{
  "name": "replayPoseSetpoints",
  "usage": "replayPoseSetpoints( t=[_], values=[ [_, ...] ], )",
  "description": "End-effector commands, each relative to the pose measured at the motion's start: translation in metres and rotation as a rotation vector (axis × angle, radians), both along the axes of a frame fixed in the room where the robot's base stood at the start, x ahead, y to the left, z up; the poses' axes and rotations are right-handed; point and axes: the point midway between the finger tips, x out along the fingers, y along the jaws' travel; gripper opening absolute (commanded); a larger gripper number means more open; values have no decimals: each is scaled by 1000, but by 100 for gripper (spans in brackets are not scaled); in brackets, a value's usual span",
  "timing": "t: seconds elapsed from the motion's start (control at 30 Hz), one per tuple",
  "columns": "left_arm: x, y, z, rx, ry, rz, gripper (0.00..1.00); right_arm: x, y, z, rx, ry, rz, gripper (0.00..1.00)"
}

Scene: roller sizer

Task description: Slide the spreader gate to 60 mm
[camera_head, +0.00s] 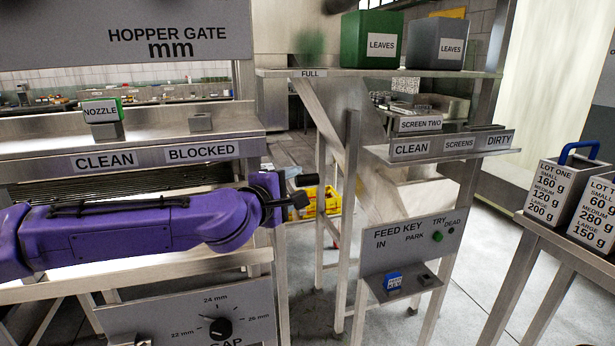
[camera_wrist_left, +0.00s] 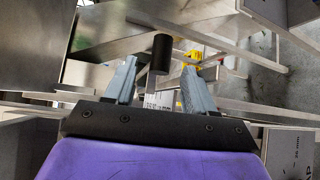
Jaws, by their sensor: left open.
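My left gripper (camera_head: 288,198) reaches in from the left in the head view, in front of the machine frame. In the left wrist view its two fingers (camera_wrist_left: 161,85) are apart, with nothing held between them. A dark cylindrical knob (camera_wrist_left: 160,52), which looks like the spreader gate's handle, stands just beyond and between the fingertips. A pale strip with small printed marks (camera_wrist_left: 158,100) shows below the knob; I cannot read its setting. In the head view the dark knob (camera_head: 305,180) shows just beside the fingertips. The rest of the gate is hidden. My right gripper is not in view.
The hopper gate panel (camera_head: 170,40) is above my left arm, and a dial panel (camera_head: 200,315) is below it. A feed key panel (camera_head: 410,250) and a screen shelf (camera_head: 440,150) stand to the right. A yellow object (camera_head: 325,203) lies behind the gripper.

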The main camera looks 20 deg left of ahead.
Motion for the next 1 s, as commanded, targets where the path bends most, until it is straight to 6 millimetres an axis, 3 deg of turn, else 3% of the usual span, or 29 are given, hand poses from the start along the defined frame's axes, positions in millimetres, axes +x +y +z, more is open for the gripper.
replayPoseSetpoints(
  t=[0.1,0.3,0.63,0.8,1.0],
  values=[
    [27,-6,-4,3,5,1,55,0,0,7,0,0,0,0],
    [56,-12,-8,2,3,0,55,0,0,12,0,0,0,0],
    [62,-13,-10,2,2,-1,55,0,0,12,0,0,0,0],
    [62,-13,-10,2,2,-1,0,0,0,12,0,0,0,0],
    [70,-7,-9,1,2,4,0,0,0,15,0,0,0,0]
  ],
)
